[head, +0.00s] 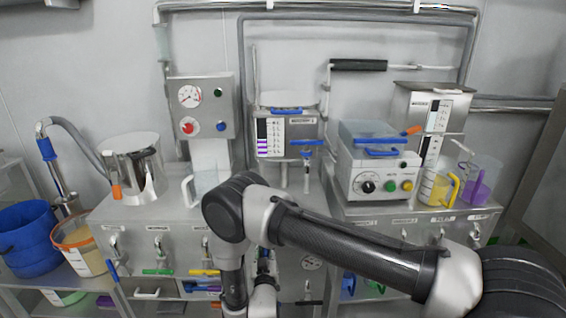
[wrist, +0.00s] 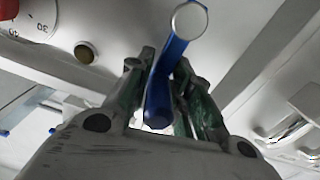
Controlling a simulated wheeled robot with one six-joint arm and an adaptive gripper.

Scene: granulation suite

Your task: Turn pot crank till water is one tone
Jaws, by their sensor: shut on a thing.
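My gripper (wrist: 158,82) is shut on a blue handle (wrist: 180,50) with a pale round end, seen between the green-padded fingers in the wrist view. In the head view my gripper is low at the front of the middle machine, largely hidden by my own arm. A metal pot (head: 286,102) at the back centre has a front window (head: 264,138) with purple and pale bands. A crank with a black grip (head: 358,65) stands behind, upper right of it. I cannot tell which part the held handle drives.
A gauge box (head: 203,105) and a steel jug (head: 140,165) stand left. A control box (head: 375,170) and beakers of yellow (head: 434,188) and purple liquid (head: 477,188) stand right. A blue bucket (head: 28,235) is far left. My arm crosses the right foreground.

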